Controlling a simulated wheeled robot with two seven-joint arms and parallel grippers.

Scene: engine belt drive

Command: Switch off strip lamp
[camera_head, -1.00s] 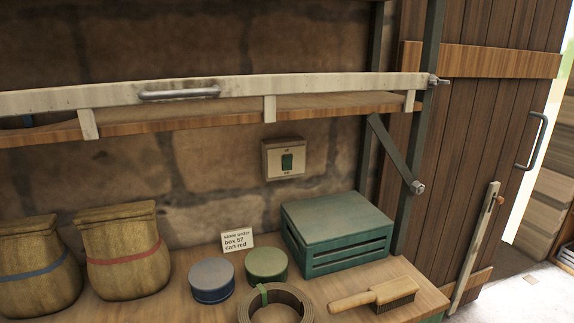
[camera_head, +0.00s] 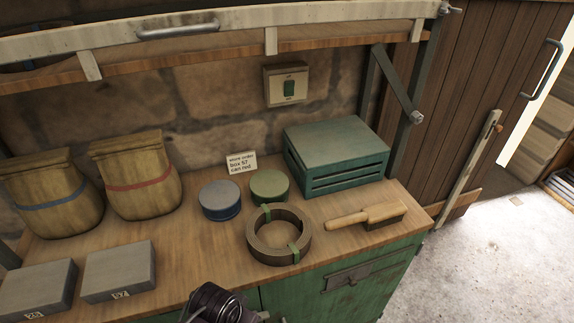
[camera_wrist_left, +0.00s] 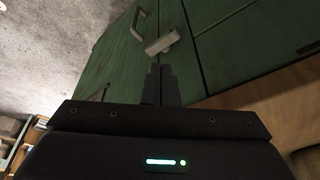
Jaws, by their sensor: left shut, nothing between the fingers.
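The wall switch (camera_head: 287,85) is a pale box with a green rocker, mounted on the stone wall below the shelf, above the green crate. The tiny markings above and below its rocker are too small to read. I cannot make out the strip lamp itself. In the left wrist view my left gripper (camera_wrist_left: 160,72) is shut and empty, with the green cabinet front and its handle beyond the fingertips. A dark piece of my own arm shows at the bottom of the head view, well below the switch. My right gripper is not in view.
The workbench (camera_head: 190,262) holds sacks (camera_head: 140,178), two round tins (camera_head: 220,200), a belt coil (camera_head: 278,236), a brush (camera_head: 368,215), grey boxes (camera_head: 118,272) and the green slatted crate (camera_head: 336,150). A shelf (camera_head: 215,48) with a pale front rail overhangs the switch.

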